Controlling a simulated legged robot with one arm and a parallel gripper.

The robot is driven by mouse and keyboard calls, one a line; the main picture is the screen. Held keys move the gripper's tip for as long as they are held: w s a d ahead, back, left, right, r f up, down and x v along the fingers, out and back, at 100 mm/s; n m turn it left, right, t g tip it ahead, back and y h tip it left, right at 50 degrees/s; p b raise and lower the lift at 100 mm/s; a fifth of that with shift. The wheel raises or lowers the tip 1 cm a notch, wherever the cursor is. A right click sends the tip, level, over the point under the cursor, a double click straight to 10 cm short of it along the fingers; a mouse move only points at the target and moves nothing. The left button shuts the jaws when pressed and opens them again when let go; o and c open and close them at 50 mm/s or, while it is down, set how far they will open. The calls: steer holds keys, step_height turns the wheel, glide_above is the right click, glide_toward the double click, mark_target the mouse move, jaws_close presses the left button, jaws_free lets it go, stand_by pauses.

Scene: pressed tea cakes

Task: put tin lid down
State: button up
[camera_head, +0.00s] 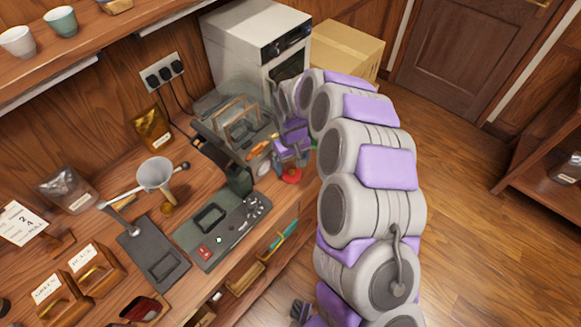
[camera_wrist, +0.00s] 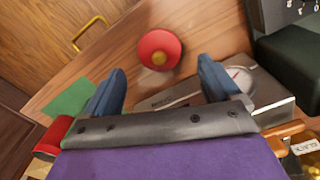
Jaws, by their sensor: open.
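The red tin lid (camera_wrist: 160,48) with a gold knob lies on the wooden counter in the wrist view, knob towards the camera. In the head view a red disc (camera_head: 291,176), which looks like the lid, shows near the counter's right edge. My gripper (camera_wrist: 161,66) is open, its two blue-grey fingers spread either side of the line to the lid. There are gaps between the lid and both fingers, and nothing is held. In the head view my gripper (camera_head: 291,152) is partly hidden among my arm and clutter.
A grey box with a dial (camera_wrist: 238,78) is close by my right finger. A green patch (camera_wrist: 70,98) and a red object (camera_wrist: 52,133) lie left. A dark press-like device (camera_head: 225,160) and a white oven (camera_head: 256,40) stand nearby. Bare wood surrounds the lid.

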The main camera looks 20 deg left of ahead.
mark_target(292, 171)
step_height(292, 171, up, 7)
steer(key=shift+p, duration=0.35)
steer(key=shift+r, duration=0.15)
steer(key=s+d+r+m, duration=0.2)
steer(key=s+d+r, duration=0.45)
steer(key=d, duration=0.25)
steer(key=s+d+r+m, duration=0.1)
steer(key=s+d+r, duration=0.5)
steer(key=d+r, duration=0.3)
steer(key=s+d+m+g, duration=0.1)
steer(key=s+d+m, duration=0.2)
steer(key=s+d, duration=0.3)
steer(key=s+d+m, duration=0.3)
steer(key=s+d, duration=0.4)
steer(key=s, duration=0.8)
steer(key=shift+r+g, duration=0.2)
steer(key=shift+g, duration=0.2)
